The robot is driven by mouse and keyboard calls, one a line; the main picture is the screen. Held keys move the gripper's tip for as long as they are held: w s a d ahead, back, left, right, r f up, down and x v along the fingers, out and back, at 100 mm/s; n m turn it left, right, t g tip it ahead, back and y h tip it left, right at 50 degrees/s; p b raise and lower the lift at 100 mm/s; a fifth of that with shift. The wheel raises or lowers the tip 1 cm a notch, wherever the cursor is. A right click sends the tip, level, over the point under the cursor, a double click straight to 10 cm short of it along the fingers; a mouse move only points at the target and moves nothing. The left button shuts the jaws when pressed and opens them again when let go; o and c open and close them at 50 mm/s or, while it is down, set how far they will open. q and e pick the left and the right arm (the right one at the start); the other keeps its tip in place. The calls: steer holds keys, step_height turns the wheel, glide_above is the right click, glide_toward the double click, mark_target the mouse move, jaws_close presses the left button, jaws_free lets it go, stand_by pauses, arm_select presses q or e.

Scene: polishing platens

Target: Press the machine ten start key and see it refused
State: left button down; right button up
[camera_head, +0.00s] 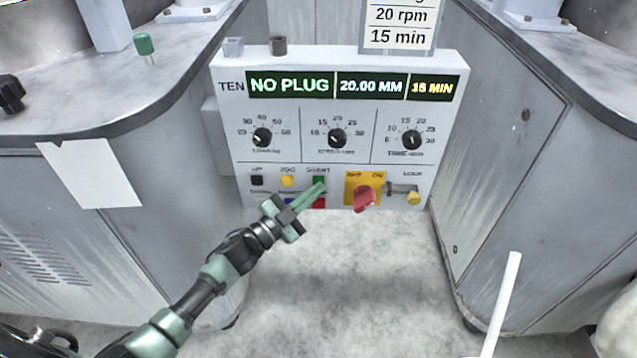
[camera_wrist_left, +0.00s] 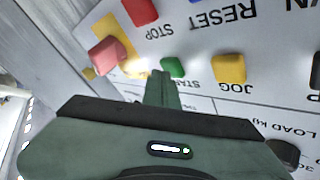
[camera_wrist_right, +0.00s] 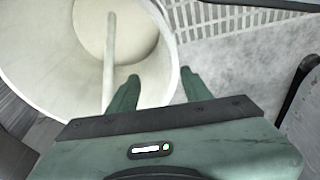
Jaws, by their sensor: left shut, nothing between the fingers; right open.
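The machine ten panel (camera_head: 300,110) faces me, with "TEN" and a display (camera_head: 290,85) reading "NO PLUG", "20.00 MM" and "15 MIN". The green start key (camera_head: 319,181) is in the lower key row, right of the yellow jog key (camera_head: 287,181). It also shows in the left wrist view (camera_wrist_left: 174,67). My left gripper (camera_head: 321,187) is shut and empty, its fingertips at the start key; I cannot tell whether they touch it. My right gripper (camera_wrist_right: 160,82) is open and empty in the right wrist view, outside the head view.
A red switch (camera_head: 366,197) on a yellow plate and a lock (camera_head: 412,197) sit right of the keys. Cabinets stand on both sides. A pale round container (camera_wrist_right: 85,60) with a rod in it is beyond my right gripper. The floor below the panel is clear.

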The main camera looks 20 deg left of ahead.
arm_select(q)
steer(key=shift+w, duration=0.1)
arm_select(e)
steer(key=shift+r, duration=0.15)
steer(key=shift+w+r, duration=0.15)
arm_select(q)
steer(key=shift+s+d+p, duration=0.2)
steer(key=shift+s+p, duration=0.2)
steer(key=shift+s, duration=0.4)
arm_select(e)
steer(key=f, duration=0.1)
steer(key=s+f, duration=0.1)
steer(key=f, duration=0.1)
steer(key=shift+f, duration=0.25)
steer(key=shift+w, duration=0.15)
